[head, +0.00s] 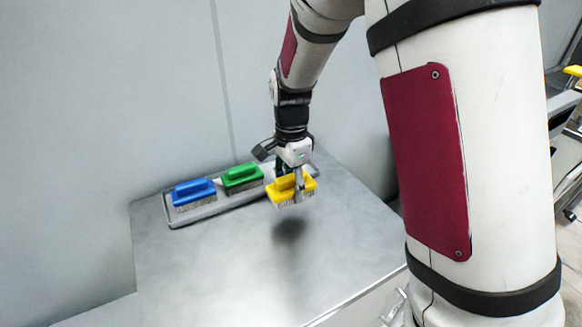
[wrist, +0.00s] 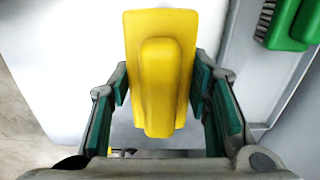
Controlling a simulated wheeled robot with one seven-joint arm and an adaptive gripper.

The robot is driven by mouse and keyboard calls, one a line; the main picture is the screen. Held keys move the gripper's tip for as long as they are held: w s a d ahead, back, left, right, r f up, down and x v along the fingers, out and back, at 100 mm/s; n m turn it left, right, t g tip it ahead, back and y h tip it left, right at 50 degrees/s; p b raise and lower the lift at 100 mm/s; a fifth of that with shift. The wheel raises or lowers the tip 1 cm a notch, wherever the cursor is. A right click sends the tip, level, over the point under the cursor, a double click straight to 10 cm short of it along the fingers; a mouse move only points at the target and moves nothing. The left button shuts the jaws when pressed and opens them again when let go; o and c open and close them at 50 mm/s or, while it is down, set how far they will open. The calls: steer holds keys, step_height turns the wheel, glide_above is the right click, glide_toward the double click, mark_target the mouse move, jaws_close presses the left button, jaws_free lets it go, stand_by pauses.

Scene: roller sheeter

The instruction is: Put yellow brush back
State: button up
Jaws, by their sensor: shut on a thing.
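The yellow brush (head: 283,190) has a yellow block and handle with pale bristles below. My gripper (head: 297,184) is shut on its handle and holds it above the metal table, with a dark shadow beneath it. In the wrist view the yellow brush (wrist: 160,70) lies between the two green-padded fingers of my gripper (wrist: 160,95). A grey tray (head: 190,217) lies along the back of the table, and the held brush is in front of its right end. The tray's right end is partly hidden by my gripper and the brush.
A blue brush (head: 193,191) and a green brush (head: 242,177) sit in the tray, left of the held brush. The green brush also shows at the wrist view's upper right (wrist: 293,25). The metal table (head: 220,270) is clear in front. A wall stands close behind.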

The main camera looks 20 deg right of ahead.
steer(key=w+d, duration=0.1)
steer(key=w, duration=0.4)
steer(key=w+d+f, duration=0.1)
steer(key=w, duration=0.4)
steer(key=w+d, duration=0.1)
steer(key=w, duration=0.5)
steer(key=shift+d+f, duration=0.1)
steer(key=shift+f, duration=1.85)
steer(key=shift+f, duration=0.1)
steer(key=shift+f, duration=0.1)
steer(key=o, duration=1.1)
step_height(320, 180, up, 13)
steer(key=shift+f+b, duration=0.2)
steer(key=shift+b, duration=0.3)
